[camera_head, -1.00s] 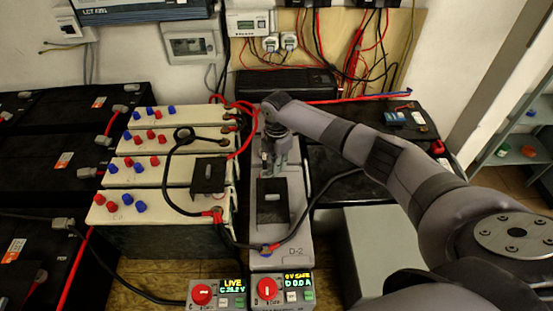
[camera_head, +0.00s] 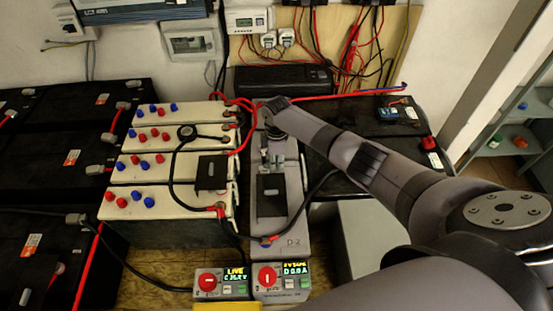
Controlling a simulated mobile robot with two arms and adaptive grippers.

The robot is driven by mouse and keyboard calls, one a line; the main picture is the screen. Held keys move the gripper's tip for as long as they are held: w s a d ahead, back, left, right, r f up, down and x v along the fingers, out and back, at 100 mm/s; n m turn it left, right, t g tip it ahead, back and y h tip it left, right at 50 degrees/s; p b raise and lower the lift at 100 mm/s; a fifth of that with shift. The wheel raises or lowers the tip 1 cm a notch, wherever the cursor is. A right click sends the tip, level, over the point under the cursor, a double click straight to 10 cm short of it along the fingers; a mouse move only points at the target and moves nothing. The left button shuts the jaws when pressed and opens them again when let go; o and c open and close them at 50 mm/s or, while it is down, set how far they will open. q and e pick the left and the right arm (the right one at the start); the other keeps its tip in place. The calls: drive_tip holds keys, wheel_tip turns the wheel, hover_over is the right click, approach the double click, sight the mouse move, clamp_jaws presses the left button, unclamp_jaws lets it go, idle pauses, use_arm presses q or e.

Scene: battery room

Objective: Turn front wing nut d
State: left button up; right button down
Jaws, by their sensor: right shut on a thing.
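The grey battery unit marked D-2 (camera_head: 292,222) stands right of the cream batteries. My right gripper (camera_head: 272,166) points down over the unit, just behind that block. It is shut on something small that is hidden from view. My left gripper is not in view.
Cream batteries (camera_head: 160,202) with red and blue caps stand at left. Two control boxes with red knobs, one reading LIVE (camera_head: 221,282) and one reading SAFE (camera_head: 281,278), stand in front. Black cables loop beside D-2. A black charger box (camera_head: 285,80) is behind.

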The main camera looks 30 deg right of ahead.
drive_tip(key=shift+r, duration=0.1)
idle(0.4)
drive_tip(key=c, duration=2)
unclamp_jaws()
drive_tip(key=shift+o, duration=0.2)
wheel_tip(320, 180, up, 12)
